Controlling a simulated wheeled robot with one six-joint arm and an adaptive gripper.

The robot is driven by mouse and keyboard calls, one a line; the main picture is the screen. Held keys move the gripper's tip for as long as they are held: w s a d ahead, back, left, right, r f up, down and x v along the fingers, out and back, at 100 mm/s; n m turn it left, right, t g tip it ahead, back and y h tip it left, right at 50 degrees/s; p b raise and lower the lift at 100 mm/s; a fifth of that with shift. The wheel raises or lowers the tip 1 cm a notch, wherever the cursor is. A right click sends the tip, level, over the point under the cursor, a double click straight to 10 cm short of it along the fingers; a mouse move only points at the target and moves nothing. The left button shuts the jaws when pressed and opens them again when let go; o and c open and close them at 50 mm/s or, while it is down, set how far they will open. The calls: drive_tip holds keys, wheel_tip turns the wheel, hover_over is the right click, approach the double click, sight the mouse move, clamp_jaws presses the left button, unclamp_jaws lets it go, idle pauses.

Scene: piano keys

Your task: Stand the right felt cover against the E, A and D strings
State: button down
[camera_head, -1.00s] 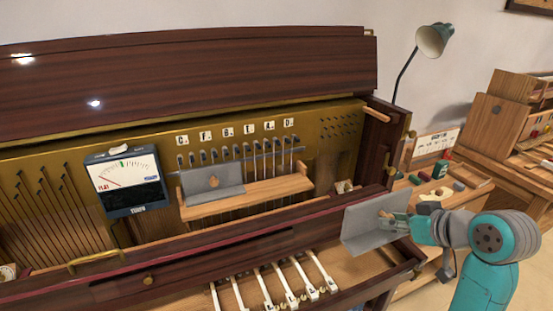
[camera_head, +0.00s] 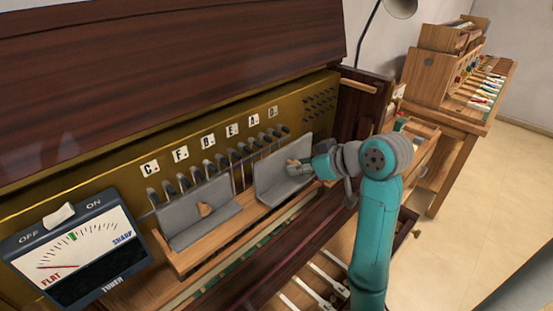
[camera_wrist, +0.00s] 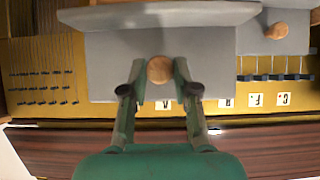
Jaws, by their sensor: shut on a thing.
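The right felt cover (camera_head: 278,172) is a grey L-shaped piece with a wooden knob. In the head view it is upright at the right part of the wooden ledge (camera_head: 180,262), in front of the strings below the E, A and D labels (camera_head: 253,121). Whether it touches the strings or ledge is unclear. My gripper (camera_head: 303,166) is shut on its knob, which shows between the fingers in the wrist view (camera_wrist: 159,71). The left felt cover (camera_head: 192,213) stands on the ledge's left part, apart from the right one; its knob shows in the wrist view (camera_wrist: 276,30).
The tuner (camera_head: 75,255) stands at the left, its needle near FLAT. The dark wooden lid (camera_head: 170,65) is raised above the gold plate. A dark rail (camera_head: 300,240) runs in front of the ledge. A workbench (camera_head: 455,90) is at the back right.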

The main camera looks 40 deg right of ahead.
drive_tip(key=shift+w+a+f, duration=0.15)
drive_tip(key=shift+w+f, duration=0.15)
drive_tip(key=shift+w, duration=0.35)
drive_tip(key=shift+x, duration=3.8)
drive_tip(key=shift+w+f, duration=0.1)
drive_tip(key=shift+f, duration=0.6)
drive_tip(key=shift+f, duration=0.15)
drive_tip(key=shift+w, duration=0.95)
drive_tip(key=c, duration=0.8)
unclamp_jaws()
